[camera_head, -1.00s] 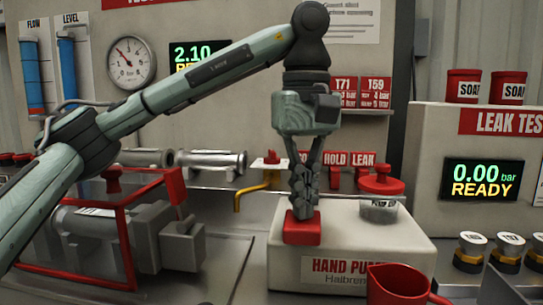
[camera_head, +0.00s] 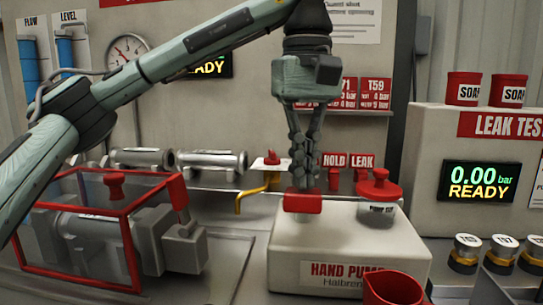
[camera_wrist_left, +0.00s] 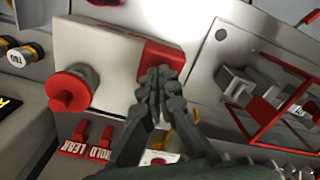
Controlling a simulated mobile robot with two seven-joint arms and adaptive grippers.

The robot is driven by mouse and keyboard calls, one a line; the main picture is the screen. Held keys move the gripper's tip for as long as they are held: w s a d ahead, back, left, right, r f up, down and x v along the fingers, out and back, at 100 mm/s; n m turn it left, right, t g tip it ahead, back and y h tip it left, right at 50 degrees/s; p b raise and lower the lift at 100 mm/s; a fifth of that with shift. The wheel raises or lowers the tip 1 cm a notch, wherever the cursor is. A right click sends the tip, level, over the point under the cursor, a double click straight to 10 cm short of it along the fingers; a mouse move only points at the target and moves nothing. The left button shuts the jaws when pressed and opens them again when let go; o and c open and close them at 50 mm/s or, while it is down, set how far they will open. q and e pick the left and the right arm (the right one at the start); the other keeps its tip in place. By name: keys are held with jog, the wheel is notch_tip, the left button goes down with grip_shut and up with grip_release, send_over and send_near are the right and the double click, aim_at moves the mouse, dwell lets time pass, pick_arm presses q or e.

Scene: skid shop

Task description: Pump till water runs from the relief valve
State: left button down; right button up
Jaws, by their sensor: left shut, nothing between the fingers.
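The white hand pump (camera_head: 290,245) stands on the bench, with a red block-shaped handle (camera_head: 303,203) on its left and a red-lidded clear container (camera_head: 378,208) on its right. My left gripper (camera_head: 312,184) is shut and empty, pointing down at the red handle. In the left wrist view its fingertips (camera_wrist_left: 158,92) overlap the handle's edge (camera_wrist_left: 163,54); I cannot tell whether they touch it. A yellow bent outlet pipe (camera_head: 239,203) sits left of the pump below a red knob (camera_head: 271,160). I see no water running from it. The right gripper is out of view.
A red cup (camera_head: 393,289) stands in front of the pump. A red-framed cage (camera_head: 125,250) around a grey metal body is at left. The leak tester display (camera_head: 482,180) reads 0.00 bar READY. My arm partly covers the round gauge (camera_head: 124,50) and another display (camera_head: 205,67).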

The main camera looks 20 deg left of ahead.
aim_at(302, 211)
pick_arm(q)
jog(key=shift+f, duration=0.2)
dwell(0.5)
jog(key=shift+f+b, duration=1.9)
jog(key=shift+f, duration=1.1)
jog(key=shift+r+p, duration=1.8)
jog(key=shift+r, duration=1.4)
jog(key=shift+f, duration=0.1)
